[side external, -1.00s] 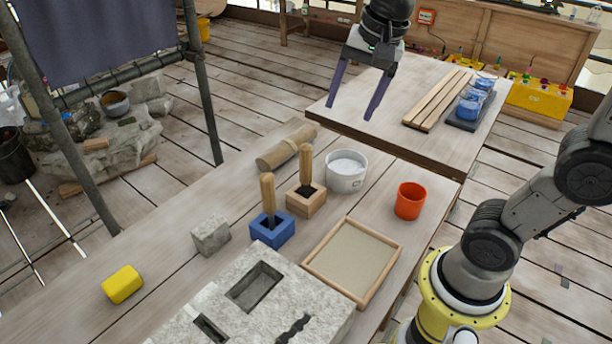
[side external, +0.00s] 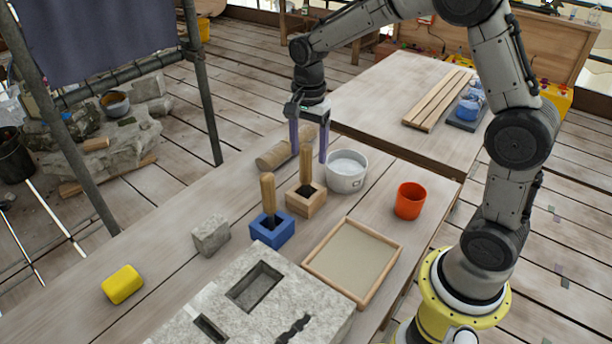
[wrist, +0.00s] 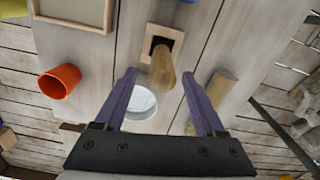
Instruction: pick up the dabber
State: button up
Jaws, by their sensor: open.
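Two upright wooden handles stand in square holders, and I cannot tell from their looks which is the dabber. One handle (side external: 306,165) stands in a plain wooden holder (side external: 305,200); the other handle (side external: 268,194) stands in a blue holder (side external: 272,231). My gripper (side external: 309,155) is open and points down over the handle in the wooden holder, its purple fingers on either side of the top. In the wrist view this handle (wrist: 162,72) shows between the open fingertips, with no clear contact. What is inside the holders is hidden.
A white bucket (side external: 346,171) stands close right of the wooden holder, and a wooden roller (side external: 275,156) lies behind it. An orange cup (side external: 410,200), a framed tray (side external: 352,261), a grey stone block (side external: 211,235), a yellow block (side external: 122,284) and a carved stone slab (side external: 225,315) are around.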

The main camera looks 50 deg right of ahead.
aim_at(306, 172)
jog(key=shift+a+f, duration=0.2)
jog(key=shift+f, duration=1.45)
jog(key=shift+a+f, duration=0.2)
jog(key=shift+f, duration=1.45)
jog(key=shift+c, duration=0.3)
grip_shut()
